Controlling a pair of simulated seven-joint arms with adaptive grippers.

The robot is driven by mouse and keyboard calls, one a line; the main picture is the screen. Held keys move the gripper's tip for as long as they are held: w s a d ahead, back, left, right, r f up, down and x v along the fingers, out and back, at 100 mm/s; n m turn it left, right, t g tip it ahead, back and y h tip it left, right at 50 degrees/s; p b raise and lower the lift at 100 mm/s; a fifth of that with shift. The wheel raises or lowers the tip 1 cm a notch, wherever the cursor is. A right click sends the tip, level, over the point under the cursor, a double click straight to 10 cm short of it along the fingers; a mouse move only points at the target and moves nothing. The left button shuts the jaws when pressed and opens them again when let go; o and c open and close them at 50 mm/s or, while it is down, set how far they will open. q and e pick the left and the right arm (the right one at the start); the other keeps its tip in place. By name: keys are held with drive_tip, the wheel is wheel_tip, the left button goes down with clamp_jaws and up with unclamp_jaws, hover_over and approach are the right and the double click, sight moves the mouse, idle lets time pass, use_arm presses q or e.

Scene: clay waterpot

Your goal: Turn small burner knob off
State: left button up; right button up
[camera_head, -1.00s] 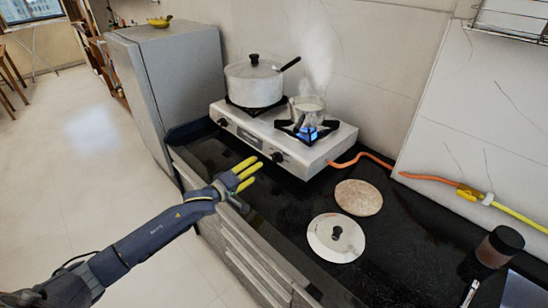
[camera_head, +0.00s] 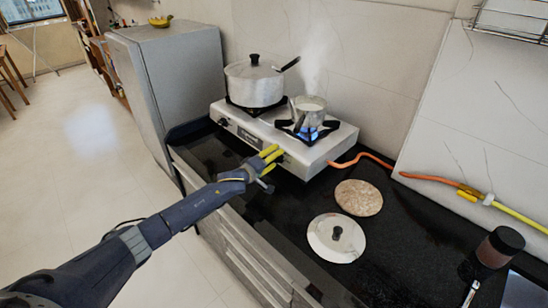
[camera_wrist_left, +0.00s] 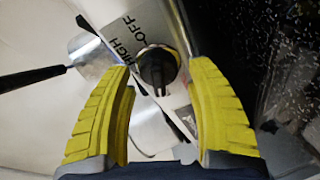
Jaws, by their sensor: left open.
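The white two-burner stove (camera_head: 262,133) stands on the black counter. A blue flame (camera_head: 308,134) burns under the small steaming pot (camera_head: 307,111) on its right burner. The small burner knob (camera_wrist_left: 157,68) is black and shows in the left wrist view between my fingers, next to the printed words HIGH and OFF. In the head view my fingers cover most of the knob. My left gripper (camera_head: 270,159) is open, with its yellow fingers at the stove's front face, one on each side of the knob in the wrist view. I cannot tell if they touch it. My right gripper is not in view.
The large lidded pot (camera_head: 254,83) sits on the left burner, and its knob (camera_head: 223,122) is at the front left. A steel lid (camera_head: 336,238) and a round brown disc (camera_head: 358,197) lie on the counter. An orange hose (camera_head: 362,158) leaves the stove's right side.

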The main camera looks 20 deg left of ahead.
use_arm(q)
drive_tip(key=shift+w, duration=0.15)
drive_tip(key=shift+c, duration=0.2)
drive_tip(key=c, duration=1.1)
drive_tip(key=shift+o, duration=0.2)
